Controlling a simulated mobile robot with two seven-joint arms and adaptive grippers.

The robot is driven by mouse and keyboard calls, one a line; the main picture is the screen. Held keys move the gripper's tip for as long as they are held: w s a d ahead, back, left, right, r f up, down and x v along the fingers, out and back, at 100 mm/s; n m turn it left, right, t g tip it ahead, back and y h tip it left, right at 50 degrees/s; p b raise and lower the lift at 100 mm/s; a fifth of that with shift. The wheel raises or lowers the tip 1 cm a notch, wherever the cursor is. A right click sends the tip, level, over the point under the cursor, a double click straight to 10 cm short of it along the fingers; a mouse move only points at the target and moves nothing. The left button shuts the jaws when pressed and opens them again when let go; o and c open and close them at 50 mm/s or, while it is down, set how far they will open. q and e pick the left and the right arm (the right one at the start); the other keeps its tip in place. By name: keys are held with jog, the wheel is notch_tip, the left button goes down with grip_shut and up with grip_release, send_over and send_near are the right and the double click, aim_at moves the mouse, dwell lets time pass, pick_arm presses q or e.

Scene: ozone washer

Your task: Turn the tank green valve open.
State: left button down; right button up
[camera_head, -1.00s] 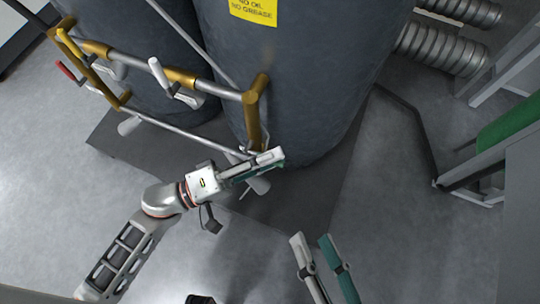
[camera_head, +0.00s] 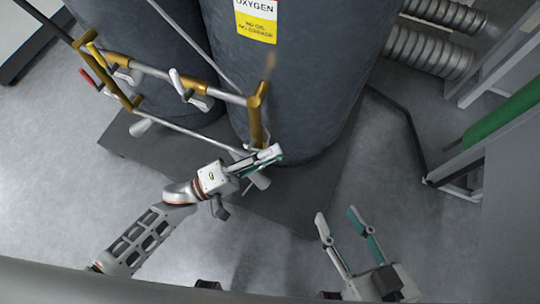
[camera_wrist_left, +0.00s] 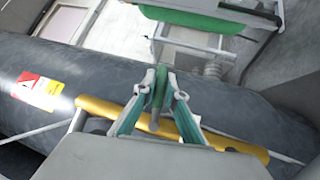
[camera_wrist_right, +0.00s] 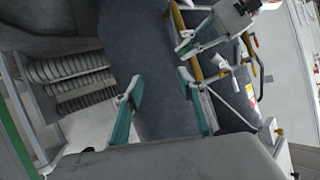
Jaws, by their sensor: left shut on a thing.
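My left gripper (camera_head: 270,155) is at the lower right end of the tank piping, by the foot of the brass post. It is shut on the green valve (camera_wrist_left: 158,92), which stands upright between its fingers in the left wrist view; in the head view the fingers hide most of it. My right gripper (camera_head: 337,215) is open and empty, low over the floor to the right of the left one. In the right wrist view, its fingers (camera_wrist_right: 162,103) stand wide apart with only the tank behind them.
Two dark grey tanks (camera_head: 295,95) stand on a dark floor plate (camera_head: 305,205); one bears a yellow oxygen label (camera_head: 257,20). Brass and steel piping (camera_head: 160,76) with white and red levers runs before them. A rack with a green cylinder (camera_head: 498,122) stands right. Floor between is clear.

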pick_arm(q)
jog(key=shift+w+a+r+n+t, duration=0.1)
jog(key=shift+r+n+t, duration=0.2)
jog(key=shift+r+n, duration=0.1)
jog(key=shift+n+t+h, duration=0.4)
jog(key=shift+n, duration=0.2)
jog(key=shift+a+r+n, duration=0.1)
jog(key=shift+n, duration=0.3)
jog(key=shift+a+r+n+t+b, duration=0.15)
jog(key=shift+r+n+t+b, duration=0.1)
jog(key=shift+n+t, duration=0.4)
jog(key=shift+a+r+n+t+b, duration=0.1)
jog(key=shift+r+n+t+b, duration=0.1)
jog(key=shift+n+t, duration=0.45)
jog(key=shift+r+n, duration=0.15)
jog(key=shift+n, duration=0.15)
pick_arm(e)
jog(key=shift+s+a+f, duration=0.1)
jog(key=shift+a+f, duration=0.05)
pick_arm(q)
jog(key=shift+r+t+h, duration=0.1)
jog(key=shift+t+h, duration=0.2)
pick_arm(e)
jog(key=shift+a, duration=0.1)
pick_arm(q)
jog(key=c, duration=2)
grip_release()
jog(key=shift+c, duration=0.2)
